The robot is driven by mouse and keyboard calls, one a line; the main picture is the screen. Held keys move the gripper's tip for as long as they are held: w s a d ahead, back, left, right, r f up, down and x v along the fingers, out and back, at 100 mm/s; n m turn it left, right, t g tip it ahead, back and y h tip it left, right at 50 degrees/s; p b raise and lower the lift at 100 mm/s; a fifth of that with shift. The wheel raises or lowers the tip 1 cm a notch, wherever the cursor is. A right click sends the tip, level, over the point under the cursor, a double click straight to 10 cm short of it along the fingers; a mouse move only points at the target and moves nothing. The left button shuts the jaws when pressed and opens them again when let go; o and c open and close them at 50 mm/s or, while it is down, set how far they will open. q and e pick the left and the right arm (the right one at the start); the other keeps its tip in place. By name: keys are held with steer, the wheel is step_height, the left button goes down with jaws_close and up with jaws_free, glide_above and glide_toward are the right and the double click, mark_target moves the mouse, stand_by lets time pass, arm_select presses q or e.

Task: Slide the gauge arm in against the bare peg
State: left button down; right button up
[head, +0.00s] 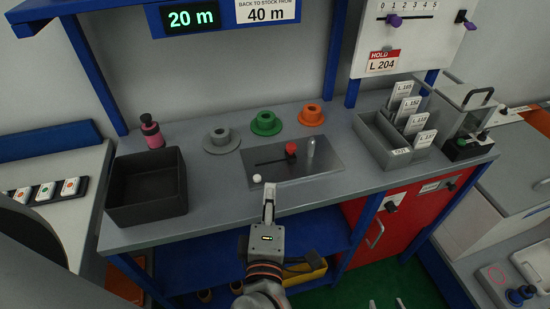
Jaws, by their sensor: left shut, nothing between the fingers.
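A grey metal plate (322,164) lies on the bench with a dark slot in it. A red block (291,148), which looks like the gauge arm's slider, sits at the right end of the slot. A bare silver peg (310,149) stands upright just right of the red block, with a small gap seeming to show between them. A small white knob (257,178) is at the plate's front left corner. My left gripper (269,190) is shut and empty, in front of the plate and right of the white knob. My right gripper (386,303) shows only its separated fingertips at the bottom edge.
A black bin (114,190) and a pink bottle (152,131) are left. A grey card tray (372,138) is right. Bare bench lies between bin and plate.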

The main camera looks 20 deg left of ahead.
arm_select(q)
glide_toward(291, 152)
steer(key=w+a, duration=0.1)
steer(key=a, duration=0.1)
steer(key=w+a, duration=0.2)
steer(key=a, duration=0.1)
steer(key=shift+a+r, duration=0.35)
steer(key=shift+r, duration=0.05)
steer(key=shift+w+d+f, duration=0.1)
steer(key=shift+w+d, duration=0.2)
steer(key=shift+w, duration=0.2)
steer(key=shift+w+d+f, duration=0.1)
steer(key=shift+w+d, duration=0.2)
steer(key=shift+w, duration=0.2)
steer(key=shift+w+d+f, duration=0.1)
steer(key=shift+w+d, duration=0.25)
steer(key=shift+w, duration=0.3)
steer(key=w+d, duration=0.1)
steer(key=w+d+p, duration=0.1)
steer(key=d, duration=0.1)
steer(key=shift+w+d, duration=0.2)
steer(key=shift+d, duration=0.1)
steer(key=shift+a, duration=0.1)
